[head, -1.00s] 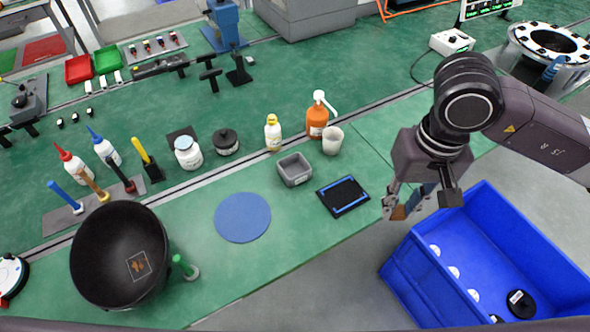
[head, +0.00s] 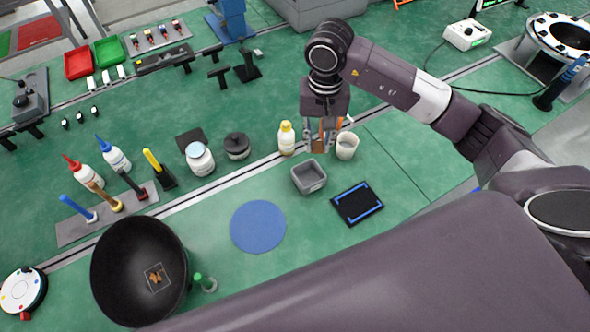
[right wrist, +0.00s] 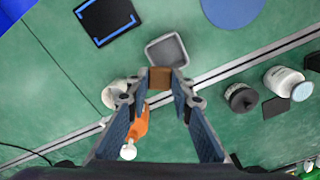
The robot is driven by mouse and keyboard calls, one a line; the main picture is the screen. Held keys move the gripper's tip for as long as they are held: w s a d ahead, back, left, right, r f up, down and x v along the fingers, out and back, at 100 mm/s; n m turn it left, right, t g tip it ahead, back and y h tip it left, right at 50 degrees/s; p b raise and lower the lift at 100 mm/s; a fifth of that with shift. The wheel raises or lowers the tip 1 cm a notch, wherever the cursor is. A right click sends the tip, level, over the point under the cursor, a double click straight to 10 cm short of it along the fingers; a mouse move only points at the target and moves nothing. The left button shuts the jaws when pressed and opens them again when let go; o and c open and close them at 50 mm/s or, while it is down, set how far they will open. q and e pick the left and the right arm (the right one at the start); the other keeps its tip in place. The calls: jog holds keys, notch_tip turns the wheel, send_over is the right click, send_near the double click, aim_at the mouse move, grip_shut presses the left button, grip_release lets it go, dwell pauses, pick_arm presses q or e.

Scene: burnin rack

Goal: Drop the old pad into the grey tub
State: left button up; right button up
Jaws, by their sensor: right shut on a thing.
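My right gripper (head: 319,143) is shut on a small brown pad (right wrist: 160,79), which sits between its fingertips in the right wrist view. In the head view the gripper points down, just behind the grey tub. The grey tub (head: 309,181) is a small square open container on the green bench; its visible inside looks empty. It also shows in the right wrist view (right wrist: 167,51), just beyond the held pad. The pad is held above the bench, and its exact height is hard to tell. My left gripper is not in view.
A white cup (head: 346,149) and an orange pump bottle (right wrist: 138,125) stand close to the gripper. A yellow-capped bottle (head: 287,142) is left of it. A black tray with blue edges (head: 357,204) and a round blue mat (head: 258,226) lie in front. A black bowl (head: 110,270) stands front left.

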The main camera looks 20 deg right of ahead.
jog(key=f+b, duration=0.1)
jog(key=f, duration=0.3)
jog(key=shift+s, duration=0.2)
jog(key=shift+w+f+b, duration=0.1)
jog(key=shift+f+b, duration=0.3)
jog(key=shift+f, duration=0.4)
jog(key=o, duration=0.8)
notch_tip(320, 180, up, 12)
jog(key=shift+d+r, duration=0.1)
